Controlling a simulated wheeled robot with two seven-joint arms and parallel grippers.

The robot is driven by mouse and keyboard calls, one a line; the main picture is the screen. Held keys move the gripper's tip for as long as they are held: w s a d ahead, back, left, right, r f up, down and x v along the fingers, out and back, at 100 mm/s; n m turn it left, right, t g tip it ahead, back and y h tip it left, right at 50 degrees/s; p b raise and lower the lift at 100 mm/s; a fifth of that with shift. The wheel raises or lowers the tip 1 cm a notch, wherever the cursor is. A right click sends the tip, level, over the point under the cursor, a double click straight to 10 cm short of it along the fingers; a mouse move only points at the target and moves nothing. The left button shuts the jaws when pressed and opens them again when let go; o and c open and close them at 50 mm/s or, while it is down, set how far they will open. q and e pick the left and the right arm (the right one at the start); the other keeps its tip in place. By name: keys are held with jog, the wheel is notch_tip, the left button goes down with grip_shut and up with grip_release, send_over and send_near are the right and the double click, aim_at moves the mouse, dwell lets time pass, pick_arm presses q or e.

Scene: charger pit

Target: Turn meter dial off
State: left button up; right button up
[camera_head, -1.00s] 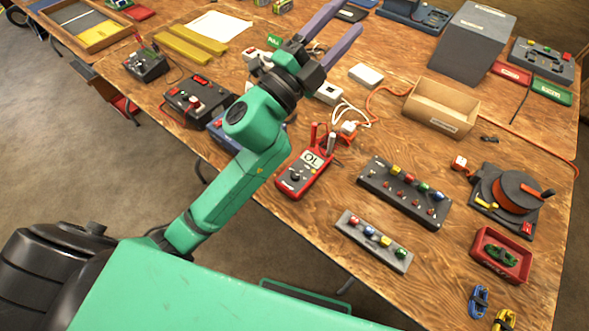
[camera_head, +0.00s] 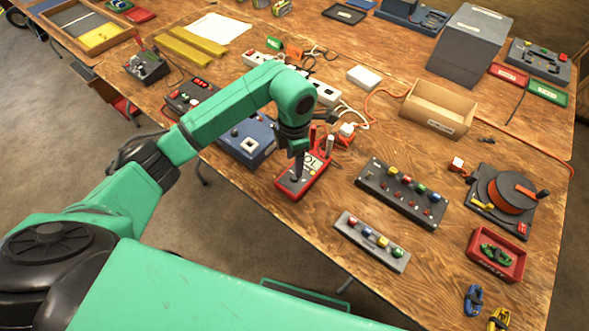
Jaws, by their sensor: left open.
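The red multimeter (camera_head: 306,181) lies on the wooden table near its front edge, with a dark dial (camera_head: 293,182) on its lower face and part of its screen showing "OL". The dial's pointer setting is too small to read. My right gripper is not in view.
A blue box (camera_head: 247,139) stands left of the meter. A white power strip (camera_head: 327,93) and charger cables lie behind it. Black switch panel (camera_head: 403,194) and grey button strip (camera_head: 372,241) are to the right. An open cardboard box (camera_head: 438,108) stands farther back.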

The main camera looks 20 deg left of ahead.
pick_arm(q)
notch_tip(320, 180, down, 5)
jog(key=shift+f+p, duration=0.2)
jog(key=shift+p, duration=0.1)
jog(key=shift+f, duration=0.4)
jog(key=shift+c, duration=0.3)
grip_shut()
